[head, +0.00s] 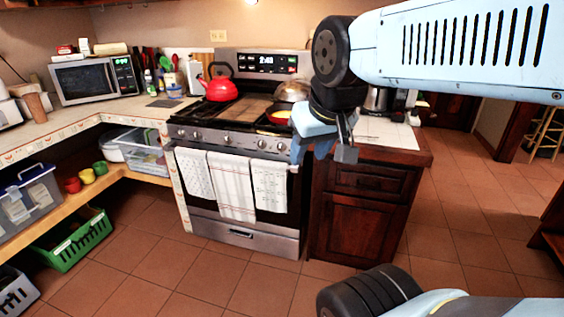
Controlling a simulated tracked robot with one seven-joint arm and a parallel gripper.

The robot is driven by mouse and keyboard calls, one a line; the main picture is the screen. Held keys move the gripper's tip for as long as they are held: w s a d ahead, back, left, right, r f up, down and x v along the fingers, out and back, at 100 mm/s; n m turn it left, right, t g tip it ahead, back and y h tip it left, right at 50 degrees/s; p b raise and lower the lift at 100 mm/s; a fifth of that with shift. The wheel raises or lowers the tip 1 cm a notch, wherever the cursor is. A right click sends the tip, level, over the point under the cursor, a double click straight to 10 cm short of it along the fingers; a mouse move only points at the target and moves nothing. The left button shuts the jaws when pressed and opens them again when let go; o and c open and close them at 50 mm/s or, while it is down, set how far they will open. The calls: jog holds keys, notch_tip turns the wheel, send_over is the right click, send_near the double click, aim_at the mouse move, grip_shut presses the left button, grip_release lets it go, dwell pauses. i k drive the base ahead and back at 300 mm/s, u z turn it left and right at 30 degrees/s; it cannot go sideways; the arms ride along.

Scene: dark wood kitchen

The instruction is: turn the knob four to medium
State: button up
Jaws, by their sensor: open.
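The stove (240,183) stands against the back wall, with a row of several round knobs on its front panel. One knob (261,144) is right of the panel's middle; no numbers or settings are readable, so I cannot tell which knob is four or how it is turned. My gripper (322,152) hangs from the arm at the right, pointing down, in front of the stove's right end and the counter edge. It is open and appears empty. It hides the panel's far right end, and I cannot tell its distance from the knobs.
A red kettle (220,87) and a pan (279,116) sit on the stove top. Towels (236,185) hang on the oven handle. A dark wood cabinet (360,205) stands right of the stove. A green crate (75,241) is at the left. The tiled floor before the stove is clear.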

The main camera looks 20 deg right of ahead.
aim_at(281, 147)
jog(key=k, duration=0.6)
jog(key=z, duration=0.65)
jog(key=i, duration=1.5)
jog(key=u, duration=0.05)
